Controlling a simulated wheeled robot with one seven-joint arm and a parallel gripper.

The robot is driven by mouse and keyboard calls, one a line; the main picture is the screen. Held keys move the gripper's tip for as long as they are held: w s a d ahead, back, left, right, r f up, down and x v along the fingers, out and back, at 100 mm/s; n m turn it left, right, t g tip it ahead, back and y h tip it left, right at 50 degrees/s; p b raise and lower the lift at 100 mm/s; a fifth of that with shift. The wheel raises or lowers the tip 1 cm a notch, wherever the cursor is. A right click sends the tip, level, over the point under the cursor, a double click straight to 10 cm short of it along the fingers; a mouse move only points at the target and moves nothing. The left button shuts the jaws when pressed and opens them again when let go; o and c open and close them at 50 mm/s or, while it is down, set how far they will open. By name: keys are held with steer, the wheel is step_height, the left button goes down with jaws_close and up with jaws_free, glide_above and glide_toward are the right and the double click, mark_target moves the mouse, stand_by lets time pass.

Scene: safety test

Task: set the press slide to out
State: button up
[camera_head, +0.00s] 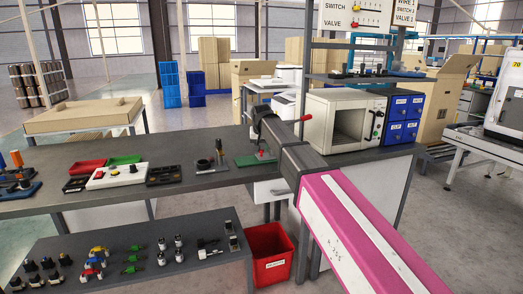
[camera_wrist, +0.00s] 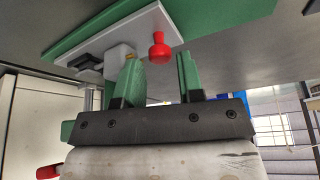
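The device that seems to be the press slide is a green base (camera_head: 246,161) on the workbench, with a small red knob (camera_head: 262,153). In the wrist view the base (camera_wrist: 95,28) carries a light grey plate (camera_wrist: 140,32), a white block (camera_wrist: 120,54), a black piece (camera_wrist: 88,62) and the red knob (camera_wrist: 159,50). My gripper (camera_wrist: 159,66) is open. Its green fingers are apart, with the knob appearing between and just beyond their tips; contact cannot be told. In the head view my gripper is over the device and its fingertips are largely hidden.
A white cabinet (camera_head: 318,120) and blue drawers (camera_head: 402,115) stand right of the device. A black post fixture (camera_head: 204,165) and a white switch panel (camera_head: 117,176) lie to its left. A red bin (camera_head: 269,253) is below. The lower table (camera_head: 120,275) holds several small parts.

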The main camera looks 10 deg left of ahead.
steer(key=shift+x, duration=0.95)
jaws_close()
steer(key=s+a, duration=0.1)
steer(key=a, duration=0.2)
steer(key=s+a, duration=0.2)
steer(key=a, duration=0.1)
steer(key=s+a, duration=0.2)
steer(key=a, duration=0.1)
steer(key=shift+s, duration=0.2)
jaws_free()
steer(key=shift+a, duration=0.1)
steer(key=shift+s+r, duration=0.1)
steer(key=shift+r, duration=0.05)
